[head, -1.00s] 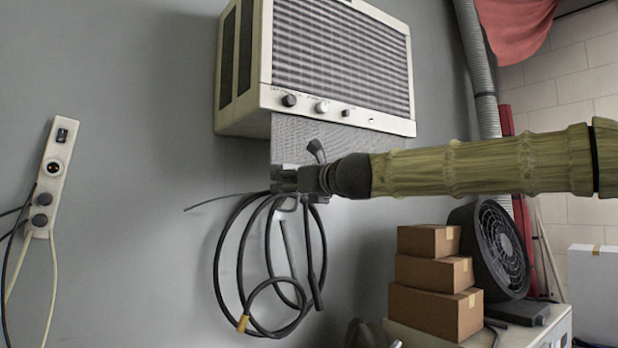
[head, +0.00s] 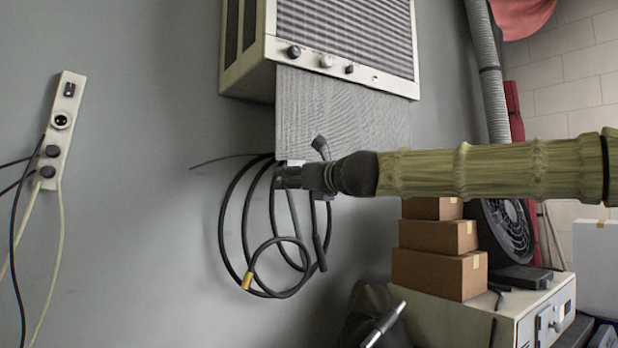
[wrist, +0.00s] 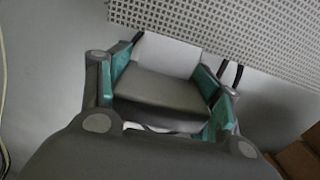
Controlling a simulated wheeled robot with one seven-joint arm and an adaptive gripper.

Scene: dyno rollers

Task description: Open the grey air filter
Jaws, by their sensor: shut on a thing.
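The grey air filter (head: 340,108) is a flat mesh panel hanging well out below the cream wall unit (head: 340,75). Its upper part is inside the unit. In the wrist view the mesh (wrist: 230,30) crosses the top right, with a pale tab (wrist: 165,52) below its edge. My gripper (head: 284,178) is at the panel's lower left end. In the wrist view its teal-padded fingers stand on both sides of the tab, shut on it. My arm hides the filter's lower right part.
A coiled black cable (head: 235,225) hangs on the wall behind my gripper. Stacked cardboard boxes (head: 440,272) and a fan (head: 508,228) stand on a cabinet at lower right. A power strip (head: 58,130) is on the left wall. The wall between is clear.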

